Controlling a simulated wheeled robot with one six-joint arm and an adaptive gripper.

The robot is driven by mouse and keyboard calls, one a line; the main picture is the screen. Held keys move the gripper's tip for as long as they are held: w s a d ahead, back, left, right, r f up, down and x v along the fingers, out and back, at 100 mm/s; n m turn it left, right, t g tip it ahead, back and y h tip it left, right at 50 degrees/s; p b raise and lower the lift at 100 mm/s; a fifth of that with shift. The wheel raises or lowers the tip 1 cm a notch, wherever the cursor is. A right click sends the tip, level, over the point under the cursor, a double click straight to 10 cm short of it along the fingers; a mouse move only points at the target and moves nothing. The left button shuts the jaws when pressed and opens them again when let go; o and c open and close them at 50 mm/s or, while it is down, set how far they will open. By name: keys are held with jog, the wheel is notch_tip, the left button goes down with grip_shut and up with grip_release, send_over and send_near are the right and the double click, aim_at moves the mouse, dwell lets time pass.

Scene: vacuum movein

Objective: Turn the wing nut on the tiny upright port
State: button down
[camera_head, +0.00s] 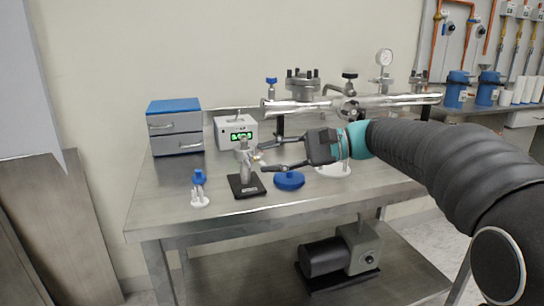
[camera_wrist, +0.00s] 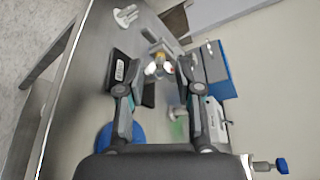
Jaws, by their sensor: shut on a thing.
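The tiny upright port (camera_head: 246,173) is a small grey metal post on a black base plate (camera_head: 246,188) near the front of the steel bench. My gripper (camera_head: 257,156) reaches in from the right at the height of the port's top. Its two fingers close on the small wing nut there, which is mostly hidden in the head view. In the wrist view my gripper (camera_wrist: 161,68) has its pale fingertips at a small brass-coloured wing nut (camera_wrist: 160,57). The labelled black base plate (camera_wrist: 121,68) shows beside the left finger.
A blue disc (camera_head: 289,180) lies right of the port, under my gripper. A white stand with a blue top (camera_head: 199,187) is to the left. A grey box with a green display (camera_head: 236,133) and a blue-topped drawer unit (camera_head: 175,126) stand behind. A large steel pipe assembly (camera_head: 350,104) spans the back.

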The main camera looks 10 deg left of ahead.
jog(key=shift+r+p, duration=0.15)
jog(key=shift+p, duration=0.25)
jog(key=shift+m+p, duration=0.55)
jog(key=shift+m, duration=0.05)
jog(key=shift+w+m+g+h, duration=0.1)
jog(key=shift+m+g+h, duration=0.4)
jog(key=shift+m+h, duration=0.15)
jog(key=shift+m+g+h, duration=0.4)
jog(key=shift+m+h, duration=0.05)
jog(key=shift+m, duration=0.5)
jog(key=c, duration=0.8)
grip_release()
jog(key=shift+o, duration=0.2)
jog(key=shift+w, duration=0.1)
